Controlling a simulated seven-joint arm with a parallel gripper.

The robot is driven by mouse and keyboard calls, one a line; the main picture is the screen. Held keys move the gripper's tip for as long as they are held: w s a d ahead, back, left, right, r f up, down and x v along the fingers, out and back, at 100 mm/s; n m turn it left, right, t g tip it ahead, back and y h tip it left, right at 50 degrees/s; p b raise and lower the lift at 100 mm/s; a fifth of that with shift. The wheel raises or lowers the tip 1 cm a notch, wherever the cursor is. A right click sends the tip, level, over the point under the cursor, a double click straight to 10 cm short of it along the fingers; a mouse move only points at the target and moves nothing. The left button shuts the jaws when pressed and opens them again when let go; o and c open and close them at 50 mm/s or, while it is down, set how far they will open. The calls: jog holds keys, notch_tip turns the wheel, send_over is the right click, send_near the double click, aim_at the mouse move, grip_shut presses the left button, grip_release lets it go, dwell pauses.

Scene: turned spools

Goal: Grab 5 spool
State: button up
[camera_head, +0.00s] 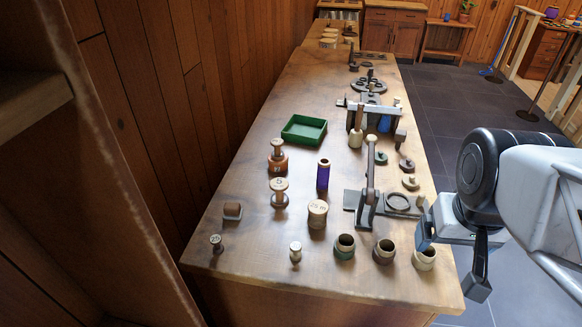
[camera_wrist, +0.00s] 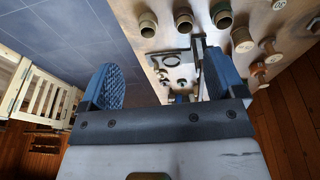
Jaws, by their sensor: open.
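A pale wooden spool (camera_head: 279,186) with a dark mark like a 5 on its top stands upright on the left half of the bench, in front of an orange-wound spool (camera_head: 277,158). What looks like the same spool is at the right of the wrist view (camera_wrist: 270,46). A wider spool marked 25 m (camera_head: 317,212) stands to its right and nearer. My gripper (camera_wrist: 160,82) is open and empty, its blue pads apart. In the head view it hangs beyond the bench's right edge, well away from the 5 spool.
A purple spool (camera_head: 323,174) stands right of the 5 spool. A metal lever stand (camera_head: 367,205) lies between my gripper and the spools. A green tray (camera_head: 304,129) is behind.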

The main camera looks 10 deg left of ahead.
aim_at(276, 187)
jog(key=w+a+f+n+t+h, duration=0.1)
jog(key=w+a+f+n+h, duration=0.3)
jog(key=w+a+n, duration=0.3)
jog(key=w+a+f+n+t+h, duration=0.1)
jog(key=w+a+f+n+h, duration=0.3)
jog(key=w+n, duration=0.55)
jog(key=w+a+f+n+t, duration=0.1)
jog(key=a+n, duration=0.1)
jog(key=a, duration=0.2)
jog(key=w+a+f+n+t, duration=0.1)
jog(key=w+a+n, duration=0.1)
jog(key=a, duration=0.1)
jog(key=w+a+f+n+t, duration=0.1)
jog(key=w+a+f+n, duration=0.1)
jog(key=a, duration=0.2)
jog(key=shift+a+n+t, duration=0.3)
jog(key=shift+n, duration=0.05)
jog(key=a+f+n+t+y, duration=0.1)
jog(key=a+f+n, duration=0.1)
jog(key=a, duration=0.2)
jog(key=a+f+n+t+y, duration=0.1)
jog(key=a+f+n+t, duration=0.1)
jog(key=a, duration=0.3)
jog(key=a+f+n+t+y, duration=0.1)
jog(key=a+f+n, duration=0.1)
jog(key=a+n, duration=0.2)
jog(key=shift+w+a, duration=0.4)
jog(key=shift+a, duration=0.35)
jog(key=shift+x, duration=1.3)
jog(key=shift+x, duration=2.6)
